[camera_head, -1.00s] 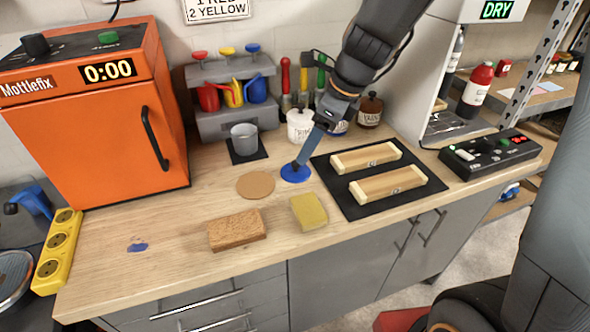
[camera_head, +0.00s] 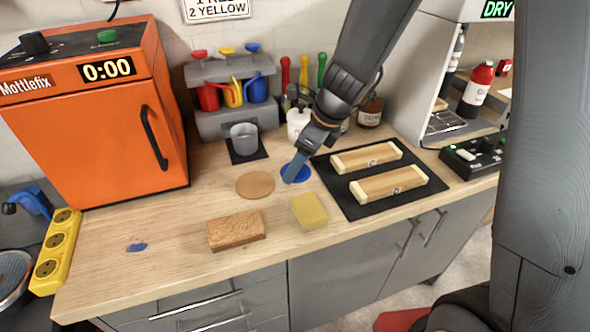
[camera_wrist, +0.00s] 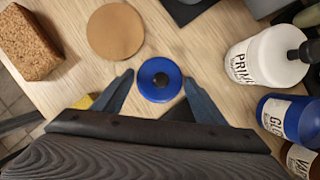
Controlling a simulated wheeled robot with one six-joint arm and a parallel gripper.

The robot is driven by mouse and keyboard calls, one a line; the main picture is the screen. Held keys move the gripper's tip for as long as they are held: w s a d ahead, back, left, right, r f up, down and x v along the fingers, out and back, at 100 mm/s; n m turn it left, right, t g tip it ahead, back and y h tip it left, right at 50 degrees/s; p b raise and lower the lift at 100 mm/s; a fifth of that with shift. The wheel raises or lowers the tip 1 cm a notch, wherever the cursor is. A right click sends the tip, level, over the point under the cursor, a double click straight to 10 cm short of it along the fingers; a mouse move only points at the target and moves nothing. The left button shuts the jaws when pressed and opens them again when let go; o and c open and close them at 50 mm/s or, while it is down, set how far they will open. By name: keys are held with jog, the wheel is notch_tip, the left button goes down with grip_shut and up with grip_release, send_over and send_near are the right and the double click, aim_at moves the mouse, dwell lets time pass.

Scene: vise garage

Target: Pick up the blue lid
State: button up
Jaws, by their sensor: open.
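A cork disc (camera_head: 255,184), a brown block (camera_head: 236,230) and a yellow sponge (camera_head: 309,210) lie nearby. A black mat (camera_head: 362,206) with two wooden blocks is right. A white primer jar (camera_wrist: 268,55) and blue jar (camera_wrist: 290,118) stand close by.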

jog(key=shift+s, duration=0.1)
jog(key=c, duration=1.3)
jog(key=shift+o, duration=0.2)
